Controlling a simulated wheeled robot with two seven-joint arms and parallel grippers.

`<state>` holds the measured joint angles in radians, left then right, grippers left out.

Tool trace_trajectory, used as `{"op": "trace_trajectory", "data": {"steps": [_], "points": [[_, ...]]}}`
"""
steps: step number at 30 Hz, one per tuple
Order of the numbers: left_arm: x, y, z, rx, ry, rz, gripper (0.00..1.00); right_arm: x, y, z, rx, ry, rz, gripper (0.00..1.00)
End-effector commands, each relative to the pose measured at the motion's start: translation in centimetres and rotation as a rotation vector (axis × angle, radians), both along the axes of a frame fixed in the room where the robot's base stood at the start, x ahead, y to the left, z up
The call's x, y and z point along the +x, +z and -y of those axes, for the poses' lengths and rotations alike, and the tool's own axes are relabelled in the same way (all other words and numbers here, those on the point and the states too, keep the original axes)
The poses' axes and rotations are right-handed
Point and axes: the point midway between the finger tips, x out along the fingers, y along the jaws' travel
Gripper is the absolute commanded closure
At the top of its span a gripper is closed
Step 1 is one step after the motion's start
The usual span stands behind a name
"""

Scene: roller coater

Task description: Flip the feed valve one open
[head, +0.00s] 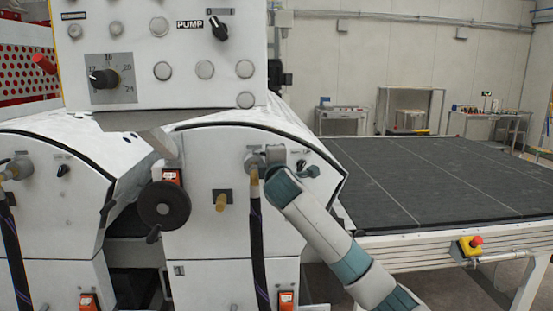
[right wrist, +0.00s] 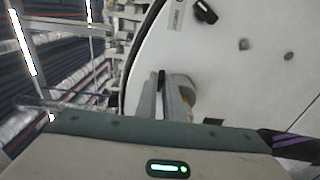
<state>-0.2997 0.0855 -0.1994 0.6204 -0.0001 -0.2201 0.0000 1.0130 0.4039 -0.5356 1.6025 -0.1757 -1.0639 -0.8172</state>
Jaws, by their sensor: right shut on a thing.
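A metal feed valve (head: 252,162) with a brass fitting and a dark hose below it sits on the white front panel of the right-hand machine housing. My right gripper (head: 268,157) is at this valve. In the right wrist view its fingers (right wrist: 165,88) are shut around a thin dark handle (right wrist: 161,78), with the round grey valve body (right wrist: 183,88) beside them. The fingers and wrist hide much of the handle, so its exact angle is hard to tell. A similar valve (head: 18,169) with a hose is at the far left. My left gripper is out of view.
A black handwheel (head: 164,204) stands out left of the valve. A control box (head: 165,55) with knobs overhangs above. A dark conveyor bed (head: 430,180) with a red emergency button (head: 476,240) lies to the right. A black selector switch (right wrist: 205,11) is on the panel.

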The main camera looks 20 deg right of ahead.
Motion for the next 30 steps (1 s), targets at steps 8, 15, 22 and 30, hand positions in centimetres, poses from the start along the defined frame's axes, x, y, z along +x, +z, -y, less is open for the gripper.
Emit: {"op": "trace_trajectory", "data": {"steps": [8, 15, 22, 30], "points": [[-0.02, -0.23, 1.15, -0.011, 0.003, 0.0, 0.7, -0.15, -0.19, -0.48, 0.001, -0.073, -0.004, 1.0], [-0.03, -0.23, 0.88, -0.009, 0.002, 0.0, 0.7, -0.17, -0.19, -0.44, 0.0, -0.08, -0.004, 1.0], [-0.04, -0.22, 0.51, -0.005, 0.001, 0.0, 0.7, -0.16, -0.18, -0.43, 0.0, -0.08, -0.004, 0.73], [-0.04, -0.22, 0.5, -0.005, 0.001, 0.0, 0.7, -0.18, -0.09, -0.42, 0.001, -0.079, -0.002, 0.73]]}}
